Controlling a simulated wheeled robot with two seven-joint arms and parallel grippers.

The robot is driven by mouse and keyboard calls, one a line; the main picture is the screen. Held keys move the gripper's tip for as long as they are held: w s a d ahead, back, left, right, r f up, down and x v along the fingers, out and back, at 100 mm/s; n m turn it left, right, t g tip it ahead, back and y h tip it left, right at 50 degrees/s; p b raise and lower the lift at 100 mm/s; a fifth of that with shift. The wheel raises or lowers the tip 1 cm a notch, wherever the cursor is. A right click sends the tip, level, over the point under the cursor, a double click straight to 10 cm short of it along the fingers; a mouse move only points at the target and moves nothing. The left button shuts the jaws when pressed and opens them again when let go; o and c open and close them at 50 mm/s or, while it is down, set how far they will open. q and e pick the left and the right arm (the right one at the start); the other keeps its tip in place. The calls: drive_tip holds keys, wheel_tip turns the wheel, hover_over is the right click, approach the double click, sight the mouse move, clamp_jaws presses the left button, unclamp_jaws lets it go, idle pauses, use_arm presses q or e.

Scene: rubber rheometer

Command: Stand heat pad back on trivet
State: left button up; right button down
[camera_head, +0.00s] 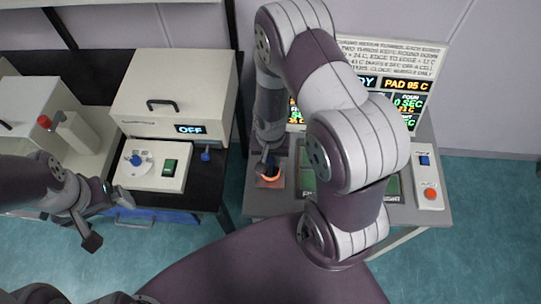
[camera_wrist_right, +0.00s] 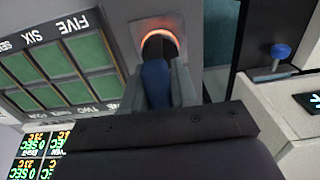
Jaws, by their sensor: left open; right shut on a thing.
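The heat pad (camera_wrist_right: 156,82) has a blue handle and a dark head, with a glowing orange rim around its far end. My right gripper (camera_wrist_right: 157,92) is shut on the blue handle. In the head view the orange glow of the pad (camera_head: 271,177) shows just below my right gripper (camera_head: 268,163). It is over a small reddish-grey square, apparently the trivet (camera_head: 279,184), at the left end of the grey bench. I cannot tell whether the pad touches it. My left gripper (camera_head: 108,218) is open and empty at the lower left.
A green-celled tray (camera_wrist_right: 62,72) with numbered labels lies beside the pad. A display (camera_head: 405,88) reads PAD 95 C. A box with a blue button and a red button (camera_head: 430,180) stands at right. A white oven (camera_head: 172,90) showing OFF stands on the black table at left.

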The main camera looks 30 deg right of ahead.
drive_tip(key=shift+w+f, duration=0.1)
drive_tip(key=shift+f+b, duration=0.55)
idle(0.7)
drive_tip(key=c, duration=0.8)
unclamp_jaws()
wheel_tip(320, 180, up, 13)
drive_tip(key=shift+f+b, duration=0.15)
drive_tip(key=shift+b, duration=0.15)
